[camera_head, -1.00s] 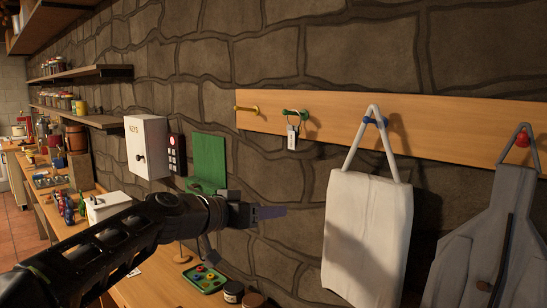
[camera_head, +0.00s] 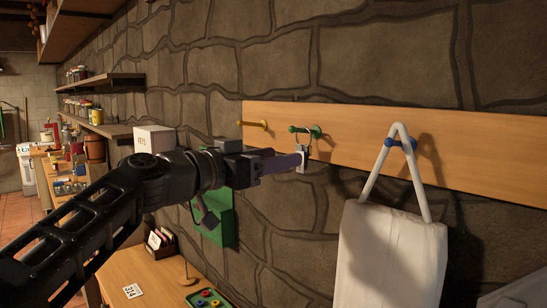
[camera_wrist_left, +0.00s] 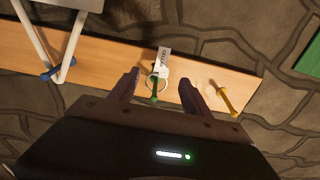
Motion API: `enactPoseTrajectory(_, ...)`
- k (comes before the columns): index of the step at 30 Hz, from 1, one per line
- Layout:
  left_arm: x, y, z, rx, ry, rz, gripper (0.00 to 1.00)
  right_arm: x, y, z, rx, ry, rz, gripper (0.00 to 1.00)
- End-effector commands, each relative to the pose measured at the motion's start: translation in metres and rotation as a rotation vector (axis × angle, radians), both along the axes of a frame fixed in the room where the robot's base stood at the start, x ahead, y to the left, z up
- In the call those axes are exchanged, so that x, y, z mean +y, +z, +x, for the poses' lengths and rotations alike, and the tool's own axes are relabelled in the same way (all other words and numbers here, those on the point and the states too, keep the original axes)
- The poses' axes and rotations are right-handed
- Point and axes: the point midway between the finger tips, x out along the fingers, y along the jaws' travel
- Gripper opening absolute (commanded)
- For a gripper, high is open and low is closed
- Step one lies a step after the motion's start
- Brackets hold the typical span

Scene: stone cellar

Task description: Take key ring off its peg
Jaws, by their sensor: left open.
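The key ring (camera_wrist_left: 166,84) hangs on the green peg (camera_head: 305,131) of the wooden rail, with a small pale tag (camera_wrist_left: 162,61) attached. In the head view my left gripper (camera_head: 299,160) is just below the green peg, its fingertips beside the tag and partly over it. In the left wrist view, which looks turned over, my left gripper (camera_wrist_left: 160,79) has its fingers spread. The ring and the green peg show in the gap between them. I cannot tell whether a finger touches the tag. My right gripper is not in view.
A yellow peg (camera_head: 253,123) is left of the green one. The wooden rail (camera_head: 350,135) runs along the stone wall.

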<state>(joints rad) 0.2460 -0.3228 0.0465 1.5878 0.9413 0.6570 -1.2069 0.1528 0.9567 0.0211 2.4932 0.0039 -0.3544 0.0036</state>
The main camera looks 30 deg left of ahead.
Motion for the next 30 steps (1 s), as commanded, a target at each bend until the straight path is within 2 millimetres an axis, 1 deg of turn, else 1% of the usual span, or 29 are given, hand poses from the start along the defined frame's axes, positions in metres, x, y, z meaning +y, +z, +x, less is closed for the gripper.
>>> enactPoseTrajectory(5, -0.007, 0.002, 0.020, 0.004, -0.002, -0.002, 0.56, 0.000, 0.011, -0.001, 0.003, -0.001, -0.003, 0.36)
enactPoseTrajectory(12, -0.018, 0.003, 0.053, 0.003, -0.002, -0.001, 0.56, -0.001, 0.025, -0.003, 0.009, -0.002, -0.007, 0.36)
enactPoseTrajectory(15, -0.022, 0.002, 0.063, 0.003, -0.001, -0.001, 0.56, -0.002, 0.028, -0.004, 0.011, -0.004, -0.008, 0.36)
enactPoseTrajectory(19, -0.024, 0.000, 0.069, 0.001, -0.001, -0.001, 0.56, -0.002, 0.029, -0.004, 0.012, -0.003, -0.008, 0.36)
enactPoseTrajectory(26, -0.024, 0.000, 0.069, 0.001, -0.001, -0.001, 0.56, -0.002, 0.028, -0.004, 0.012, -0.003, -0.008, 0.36)
enactPoseTrajectory(30, -0.024, 0.000, 0.069, 0.001, -0.001, -0.001, 0.47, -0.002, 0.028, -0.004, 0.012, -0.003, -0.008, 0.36)
